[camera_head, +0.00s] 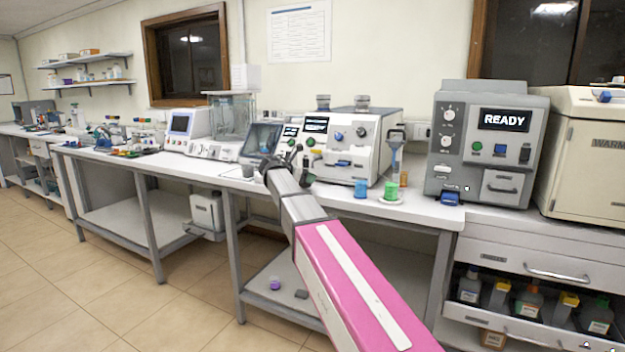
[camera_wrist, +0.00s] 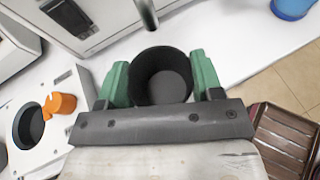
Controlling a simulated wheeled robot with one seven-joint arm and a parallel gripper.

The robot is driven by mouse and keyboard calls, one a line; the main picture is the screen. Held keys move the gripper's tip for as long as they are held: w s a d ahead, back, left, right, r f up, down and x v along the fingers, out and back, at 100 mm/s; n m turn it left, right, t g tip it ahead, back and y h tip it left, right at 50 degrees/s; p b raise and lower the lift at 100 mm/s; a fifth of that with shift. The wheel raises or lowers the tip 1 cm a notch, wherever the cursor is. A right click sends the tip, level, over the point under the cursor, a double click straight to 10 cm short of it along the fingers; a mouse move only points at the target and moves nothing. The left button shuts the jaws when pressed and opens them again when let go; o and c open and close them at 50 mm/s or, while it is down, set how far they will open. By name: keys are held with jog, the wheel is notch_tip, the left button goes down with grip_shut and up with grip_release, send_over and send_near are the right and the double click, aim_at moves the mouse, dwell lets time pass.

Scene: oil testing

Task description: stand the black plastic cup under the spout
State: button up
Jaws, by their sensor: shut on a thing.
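The black plastic cup (camera_wrist: 160,88) is in the wrist view, open end toward the camera, and looks empty. My gripper (camera_wrist: 161,76) is shut on it, with one green finger against each side. A dark tube that looks like the spout (camera_wrist: 147,14) comes down from the top, with its end close to the cup's far rim. I cannot tell whether the cup rests on the white surface or hangs just above it. In the head view my gripper (camera_head: 272,165) is at the bench in front of the instruments, and the cup cannot be made out there.
A white block with a dark round opening (camera_wrist: 28,126) and an orange part (camera_wrist: 60,104) lie left of the cup. A blue container (camera_wrist: 291,8) is at upper right, near the bench edge. Blue (camera_head: 361,188) and green (camera_head: 391,189) vessels stand right of my gripper.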

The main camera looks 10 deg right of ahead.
jog(key=w+d, duration=0.1)
jog(key=d, duration=0.1)
jog(key=w+d, duration=0.1)
jog(key=shift+w+d, duration=0.2)
jog(key=shift+d, duration=0.15)
jog(key=shift+s+a+f, duration=0.1)
jog(key=shift+s+f, duration=0.05)
jog(key=shift+f, duration=0.65)
jog(key=o, duration=1)
jog(key=shift+f, duration=0.1)
jog(key=v, duration=1.2)
jog(key=shift+r, duration=0.25)
